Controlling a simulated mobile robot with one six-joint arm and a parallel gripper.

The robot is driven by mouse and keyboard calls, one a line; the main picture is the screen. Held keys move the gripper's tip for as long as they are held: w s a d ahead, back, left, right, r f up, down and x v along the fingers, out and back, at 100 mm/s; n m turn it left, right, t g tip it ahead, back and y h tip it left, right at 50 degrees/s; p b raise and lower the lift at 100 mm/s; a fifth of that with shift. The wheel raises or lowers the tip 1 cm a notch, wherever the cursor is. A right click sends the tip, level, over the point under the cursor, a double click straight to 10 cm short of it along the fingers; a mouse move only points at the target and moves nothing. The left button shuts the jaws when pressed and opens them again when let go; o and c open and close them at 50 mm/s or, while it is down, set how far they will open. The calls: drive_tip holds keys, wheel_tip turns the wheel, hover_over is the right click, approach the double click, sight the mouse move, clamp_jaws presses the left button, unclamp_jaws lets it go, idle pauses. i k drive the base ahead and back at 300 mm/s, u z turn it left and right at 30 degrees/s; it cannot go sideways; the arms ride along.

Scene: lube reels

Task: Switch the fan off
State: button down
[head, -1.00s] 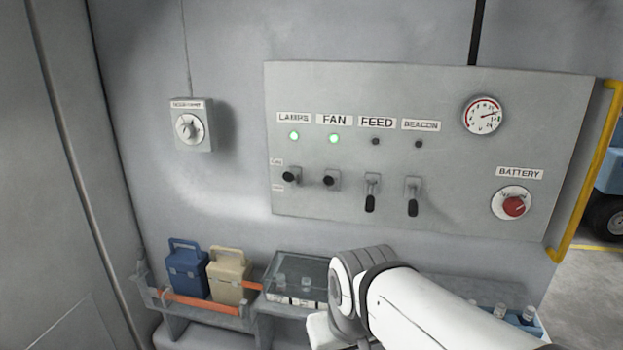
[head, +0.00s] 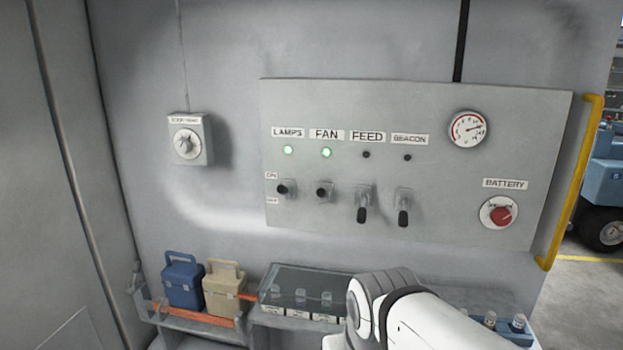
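The fan switch (head: 324,193) is a dark knobbed lever on the grey panel (head: 430,115), under the FAN label (head: 327,135). Its knob points out toward me, like that of the LAMPS switch (head: 286,189) to its left. The fan light (head: 326,153) glows green. The FEED lever (head: 362,206) and BEACON lever (head: 403,208) hang down, and their lights are dark. My white arm shows at the bottom right, below the panel and apart from the switches. My gripper is out of view.
A rotary dial box (head: 189,139) is on the wall at left. A gauge (head: 467,128) and red BATTERY knob (head: 501,216) are at the panel's right. A yellow rail (head: 575,185) edges the wall. Below stand a blue case (head: 182,281), a tan case (head: 224,290) and a clear-lidded box (head: 300,285).

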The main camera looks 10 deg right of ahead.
sight(321, 193)
drive_tip(key=z, duration=0.2)
drive_tip(key=i, duration=1)
